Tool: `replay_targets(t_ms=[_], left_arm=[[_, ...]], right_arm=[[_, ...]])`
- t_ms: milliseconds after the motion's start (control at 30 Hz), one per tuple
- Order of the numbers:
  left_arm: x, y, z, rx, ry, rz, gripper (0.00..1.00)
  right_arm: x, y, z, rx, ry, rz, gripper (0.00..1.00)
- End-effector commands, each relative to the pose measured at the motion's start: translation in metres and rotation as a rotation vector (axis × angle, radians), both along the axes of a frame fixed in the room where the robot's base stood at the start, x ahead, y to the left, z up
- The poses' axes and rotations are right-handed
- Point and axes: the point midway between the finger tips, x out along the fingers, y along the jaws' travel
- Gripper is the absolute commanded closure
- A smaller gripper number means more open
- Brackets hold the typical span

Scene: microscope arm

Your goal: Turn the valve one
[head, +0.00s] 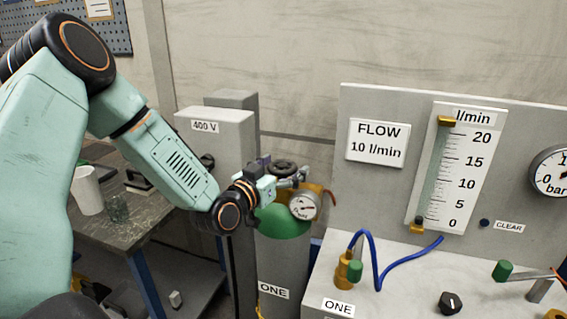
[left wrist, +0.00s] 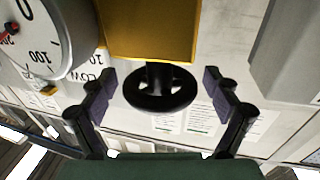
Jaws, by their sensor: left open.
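The valve of the cylinder marked ONE is a black handwheel (head: 284,166) on top of the green-shouldered cylinder (head: 284,222). In the left wrist view the handwheel (left wrist: 160,90) sits under a yellow block, centred between my fingers. My left gripper (head: 291,177) is at the handwheel. Its two fingers (left wrist: 160,80) stand open on either side of the wheel, with a gap on both sides and no visible contact. The head view partly hides the fingers behind the wrist. My right gripper is not in view.
A round gauge (head: 304,206) is close beside the handwheel; it also shows in the left wrist view (left wrist: 38,38). A grey 400 V cabinet (head: 222,135) stands behind my forearm. A panel with a flow meter (head: 455,170) and a blue hose (head: 377,262) is at right.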

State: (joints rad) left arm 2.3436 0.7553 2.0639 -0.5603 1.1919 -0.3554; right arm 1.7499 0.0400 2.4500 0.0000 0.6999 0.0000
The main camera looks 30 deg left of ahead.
Motion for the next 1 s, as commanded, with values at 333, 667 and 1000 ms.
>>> replay_targets(t_ms=[333, 667, 1000], left_arm=[[0.000, 0.001, 0.039, -0.003, -0.006, 0.002, 0.11], [0.000, 0.000, 0.085, -0.002, -0.005, 0.001, 0.11], [0.000, 0.000, 0.100, -0.001, -0.001, 0.000, 0.11]], right_arm=[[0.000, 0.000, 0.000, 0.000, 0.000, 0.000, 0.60], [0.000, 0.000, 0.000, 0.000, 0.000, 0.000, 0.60], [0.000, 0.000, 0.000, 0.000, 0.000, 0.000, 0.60]])
